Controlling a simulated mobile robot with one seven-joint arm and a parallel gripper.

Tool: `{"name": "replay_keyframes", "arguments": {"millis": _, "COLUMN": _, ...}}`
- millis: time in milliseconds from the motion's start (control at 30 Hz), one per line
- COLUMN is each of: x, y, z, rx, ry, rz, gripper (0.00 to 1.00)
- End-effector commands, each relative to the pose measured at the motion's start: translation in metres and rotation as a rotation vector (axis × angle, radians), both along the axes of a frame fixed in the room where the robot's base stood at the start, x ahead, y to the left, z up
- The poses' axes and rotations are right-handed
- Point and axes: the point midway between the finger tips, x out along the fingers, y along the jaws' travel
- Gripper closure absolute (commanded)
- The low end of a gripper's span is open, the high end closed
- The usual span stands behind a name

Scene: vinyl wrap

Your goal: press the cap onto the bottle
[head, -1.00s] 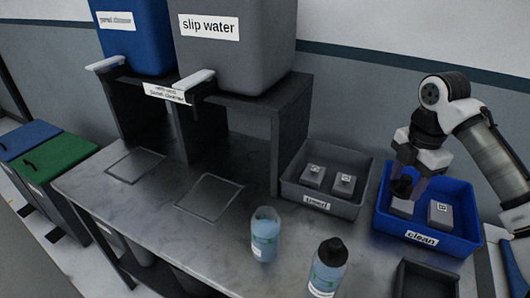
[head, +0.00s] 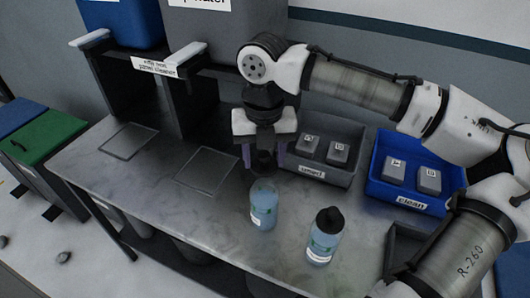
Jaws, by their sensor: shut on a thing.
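The open bottle (head: 263,207) stands upright on the grey bench, pale blue and clear with a white label and no cap on its top. My gripper (head: 264,163) points down just above and behind its mouth in the picture. Its purple-grey fingers are shut on a small dark piece that looks like the black cap (head: 263,161). The cap is partly hidden between the fingers, and I see it as apart from the bottle, though the gap is hard to judge. A second bottle (head: 322,242) with a black cap on stands to the right.
A grey "used" bin (head: 311,173) and a blue "clean" bin (head: 411,203) hold blocks at the back right. A dark open tray (head: 397,243) is at the right. Dispenser tanks (head: 235,30) stand on a shelf behind. The bench's left part is clear.

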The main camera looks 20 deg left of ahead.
Motion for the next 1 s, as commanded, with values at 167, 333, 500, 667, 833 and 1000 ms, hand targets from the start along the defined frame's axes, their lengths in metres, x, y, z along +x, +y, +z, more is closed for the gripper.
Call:
{"name": "replay_keyframes", "arguments": {"millis": 167, "x": 0.001, "y": -0.001, "z": -0.019, "rx": -0.003, "ry": -0.001, "rz": -0.004, "gripper": 0.71}}
{"name": "replay_keyframes", "arguments": {"millis": 333, "x": 0.001, "y": 0.000, "z": -0.033, "rx": -0.002, "ry": -0.002, "rz": -0.003, "gripper": 0.71}}
{"name": "replay_keyframes", "arguments": {"millis": 500, "x": 0.000, "y": 0.000, "z": -0.045, "rx": 0.001, "ry": 0.002, "rz": -0.001, "gripper": 0.71}}
{"name": "replay_keyframes", "arguments": {"millis": 667, "x": 0.000, "y": 0.000, "z": -0.054, "rx": 0.001, "ry": 0.000, "rz": -0.003, "gripper": 0.71}}
{"name": "replay_keyframes", "arguments": {"millis": 833, "x": 0.000, "y": 0.000, "z": -0.056, "rx": 0.000, "ry": 0.000, "rz": -0.003, "gripper": 0.71}}
{"name": "replay_keyframes", "arguments": {"millis": 1000, "x": 0.000, "y": 0.000, "z": -0.055, "rx": 0.000, "ry": 0.000, "rz": -0.003, "gripper": 0.71}}
